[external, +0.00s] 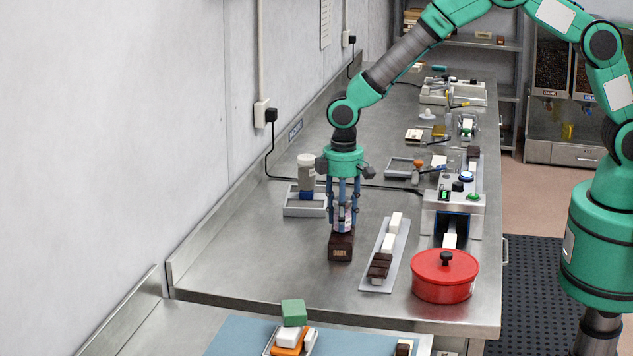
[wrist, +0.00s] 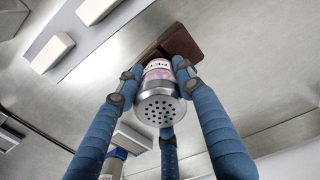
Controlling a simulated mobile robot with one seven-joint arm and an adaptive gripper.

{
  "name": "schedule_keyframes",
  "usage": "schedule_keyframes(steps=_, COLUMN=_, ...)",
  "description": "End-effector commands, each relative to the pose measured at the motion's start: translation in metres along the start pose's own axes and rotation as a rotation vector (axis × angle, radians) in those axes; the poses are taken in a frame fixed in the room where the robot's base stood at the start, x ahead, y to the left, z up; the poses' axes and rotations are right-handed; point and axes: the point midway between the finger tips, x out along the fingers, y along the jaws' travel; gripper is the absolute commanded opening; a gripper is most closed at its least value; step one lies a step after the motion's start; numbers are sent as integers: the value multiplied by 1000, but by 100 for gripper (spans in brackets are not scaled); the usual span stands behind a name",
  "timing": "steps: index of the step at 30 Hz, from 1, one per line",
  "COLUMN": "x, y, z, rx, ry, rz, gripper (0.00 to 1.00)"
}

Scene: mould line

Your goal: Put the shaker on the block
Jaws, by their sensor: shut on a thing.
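The shaker (wrist: 161,98) has a perforated metal top and a pale pink label. My gripper (external: 344,212) points down, with its blue fingers closed around the shaker, which also shows between them in the external view (external: 344,222). In the wrist view my gripper (wrist: 162,88) has fingers on several sides of the shaker. The block (external: 341,246) is dark brown with a small label on its front. It also shows in the wrist view (wrist: 180,43). The shaker is upright right over the block; its base is at the block's top, and I cannot tell whether they touch.
A tray (external: 366,283) with white and brown bars lies right of the block. The bench in front of the block is clear.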

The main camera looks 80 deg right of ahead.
Motion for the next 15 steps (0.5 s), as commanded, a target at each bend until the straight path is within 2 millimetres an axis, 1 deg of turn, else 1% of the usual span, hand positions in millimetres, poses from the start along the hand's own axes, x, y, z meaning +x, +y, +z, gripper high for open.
schedule_keyframes(steps=7, x=3, y=0, z=0, rx=0, ry=0, rz=0, gripper=8)
schedule_keyframes(steps=8, x=4, y=0, z=0, rx=0, ry=0, rz=0, gripper=39)
schedule_keyframes(steps=9, x=3, y=0, z=0, rx=0, ry=0, rz=0, gripper=46)
schedule_keyframes(steps=10, x=3, y=0, z=0, rx=0, ry=-1, rz=0, gripper=52)
schedule_keyframes(steps=11, x=3, y=0, z=0, rx=0, ry=-1, rz=0, gripper=55)
schedule_keyframes(steps=15, x=3, y=0, z=0, rx=0, ry=-1, rz=0, gripper=55)
